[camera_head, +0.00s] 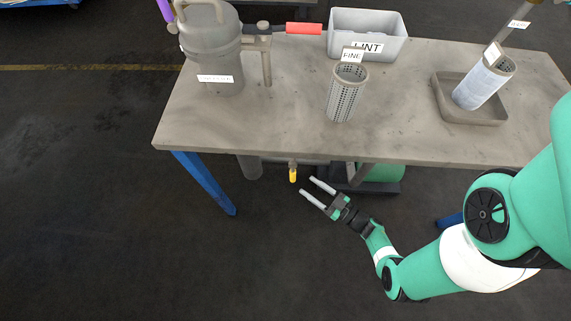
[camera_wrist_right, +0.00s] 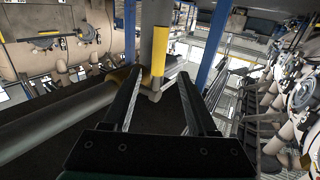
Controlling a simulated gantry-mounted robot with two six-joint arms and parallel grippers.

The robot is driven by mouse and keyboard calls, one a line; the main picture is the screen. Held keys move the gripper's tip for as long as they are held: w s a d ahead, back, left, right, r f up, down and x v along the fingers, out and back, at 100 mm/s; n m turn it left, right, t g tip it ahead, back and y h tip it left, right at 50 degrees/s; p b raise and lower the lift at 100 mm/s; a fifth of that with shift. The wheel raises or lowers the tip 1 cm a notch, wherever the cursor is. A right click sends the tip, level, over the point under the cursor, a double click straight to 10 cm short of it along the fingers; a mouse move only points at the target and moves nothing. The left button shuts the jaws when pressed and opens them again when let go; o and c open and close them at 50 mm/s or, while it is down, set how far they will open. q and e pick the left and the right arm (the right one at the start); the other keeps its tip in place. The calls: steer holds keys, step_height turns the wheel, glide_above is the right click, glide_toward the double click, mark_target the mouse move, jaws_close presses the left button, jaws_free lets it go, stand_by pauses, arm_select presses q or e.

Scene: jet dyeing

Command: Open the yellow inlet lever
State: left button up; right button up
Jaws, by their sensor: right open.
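The yellow inlet lever (camera_head: 293,175) hangs below the front edge of the table, pointing down. In the right wrist view the yellow lever (camera_wrist_right: 159,50) stands ahead, centred between the finger lines. My right gripper (camera_head: 307,186) is open and empty, its two fingers pointing at the lever from the right with a small gap left. In the right wrist view the open fingers (camera_wrist_right: 161,76) show nothing between their tips that I can see being held. My left gripper is not in view.
The table (camera_head: 285,130) has its front edge just above the lever. On it stand a grey vessel (camera_head: 212,55), a perforated FINE basket (camera_head: 345,98), a LINT bin (camera_head: 385,28) and a tray (camera_head: 470,117). A blue leg (camera_head: 205,184) is left of the lever. The floor in front is clear.

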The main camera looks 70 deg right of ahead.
mark_target(293, 173)
steer(key=b+x, duration=0.3)
steer(key=x, duration=0.8)
steer(key=shift+w+b, duration=0.15)
steer(key=shift+b, duration=0.2)
steer(key=shift+d, duration=0.15)
jaws_close()
stand_by(0.7)
